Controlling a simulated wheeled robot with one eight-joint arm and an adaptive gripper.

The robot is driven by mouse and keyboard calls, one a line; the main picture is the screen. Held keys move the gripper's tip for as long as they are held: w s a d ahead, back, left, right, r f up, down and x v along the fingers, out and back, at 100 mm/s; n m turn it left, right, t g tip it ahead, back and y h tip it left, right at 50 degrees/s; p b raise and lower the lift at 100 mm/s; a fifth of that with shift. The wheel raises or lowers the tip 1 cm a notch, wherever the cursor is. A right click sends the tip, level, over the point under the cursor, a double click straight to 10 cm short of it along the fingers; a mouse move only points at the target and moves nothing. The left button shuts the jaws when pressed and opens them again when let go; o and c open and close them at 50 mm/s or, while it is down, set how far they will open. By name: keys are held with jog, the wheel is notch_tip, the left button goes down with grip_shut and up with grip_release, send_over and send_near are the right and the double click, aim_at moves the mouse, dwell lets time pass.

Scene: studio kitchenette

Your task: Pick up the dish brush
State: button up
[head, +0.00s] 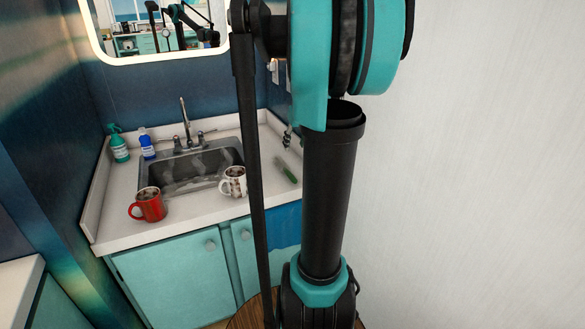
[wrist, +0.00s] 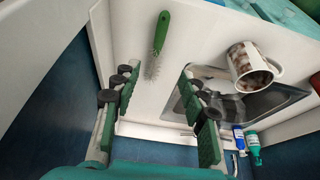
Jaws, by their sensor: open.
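The dish brush, with a green handle (wrist: 161,32) and pale bristles, lies on the white counter. In the head view the brush (head: 287,171) is to the right of the sink, partly beside my arm. My gripper (wrist: 158,72) is open and empty in the wrist view, its green-padded fingers on either side of the bristle end in the picture. The handle extends beyond the fingertips. I cannot tell how far the fingers are above the counter. In the head view my arm blocks much of the middle, and I cannot make out the gripper there.
A white patterned mug (head: 233,181) stands between the brush and a red mug (head: 148,205), along the front of the sink (head: 195,168). A green spray bottle (head: 119,143) and a blue bottle (head: 146,143) stand at the back left. A wall borders the right.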

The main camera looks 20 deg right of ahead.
aim_at(288, 172)
jog(key=x, duration=1.7)
jog(key=shift+d+f, duration=0.1)
jog(key=shift+d, duration=0.1)
jog(key=shift+s, duration=0.1)
grip_shut()
